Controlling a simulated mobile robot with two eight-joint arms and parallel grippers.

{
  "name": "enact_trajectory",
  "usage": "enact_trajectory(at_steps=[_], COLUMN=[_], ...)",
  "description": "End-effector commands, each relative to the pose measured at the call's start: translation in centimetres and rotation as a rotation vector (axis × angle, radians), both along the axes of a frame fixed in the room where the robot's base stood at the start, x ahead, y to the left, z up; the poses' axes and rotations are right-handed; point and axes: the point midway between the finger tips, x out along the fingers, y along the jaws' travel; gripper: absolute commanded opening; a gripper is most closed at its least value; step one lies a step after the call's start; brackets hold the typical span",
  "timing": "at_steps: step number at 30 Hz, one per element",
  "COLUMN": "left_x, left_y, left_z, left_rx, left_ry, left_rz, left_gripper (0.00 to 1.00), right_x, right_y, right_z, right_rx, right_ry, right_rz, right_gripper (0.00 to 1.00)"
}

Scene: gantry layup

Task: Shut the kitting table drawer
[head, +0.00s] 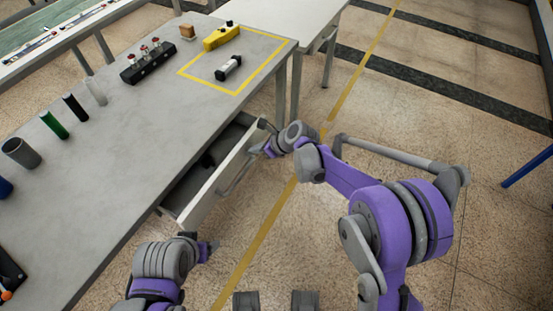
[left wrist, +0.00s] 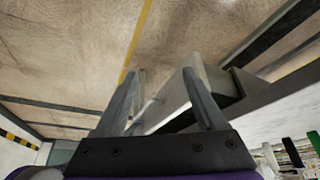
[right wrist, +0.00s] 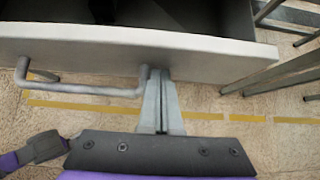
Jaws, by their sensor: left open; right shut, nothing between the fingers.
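The kitting table drawer (head: 213,178) is pulled out from under the grey table top (head: 140,150). Its pale front panel and bar handle (head: 238,172) face my arms. In the right wrist view the drawer front (right wrist: 130,48) spans the picture, with the handle (right wrist: 85,90) on its left half. My right gripper (head: 265,148) is shut and empty at the far end of the drawer front; its fingertips (right wrist: 160,80) are close to the front beside one handle post. Contact is unclear. My left gripper (head: 207,248) is open near the drawer's near end; its fingers also show in the left wrist view (left wrist: 165,100).
A second white table (head: 290,15) is beyond.

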Motion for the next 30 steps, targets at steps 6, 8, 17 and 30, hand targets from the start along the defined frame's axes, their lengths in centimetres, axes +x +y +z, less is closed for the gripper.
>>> enact_trajectory(at_steps=[6,8,17,30], left_x=[0.0,0.0,0.0,0.0], left_y=[0.0,0.0,0.0,0.0], left_z=[-0.6,-0.6,-0.8,-0.9], left_rx=[0.0,0.0,0.0,0.0], left_ry=[0.002,0.002,0.003,0.003], left_rz=[0.0,0.0,0.0,0.0], left_gripper=[0.72,0.72,0.72,0.72], right_x=[2.6,3.2,5.0,5.4], right_y=[4.7,5.7,8.6,9.4], right_z=[-0.1,-0.1,0.0,0.1], right_rx=[0.001,0.002,0.0,0.004], right_ry=[0.001,0.001,0.001,-0.003], right_rz=[0.003,0.003,0.001,-0.002], right_gripper=[0.0,0.0,0.0,0.0])
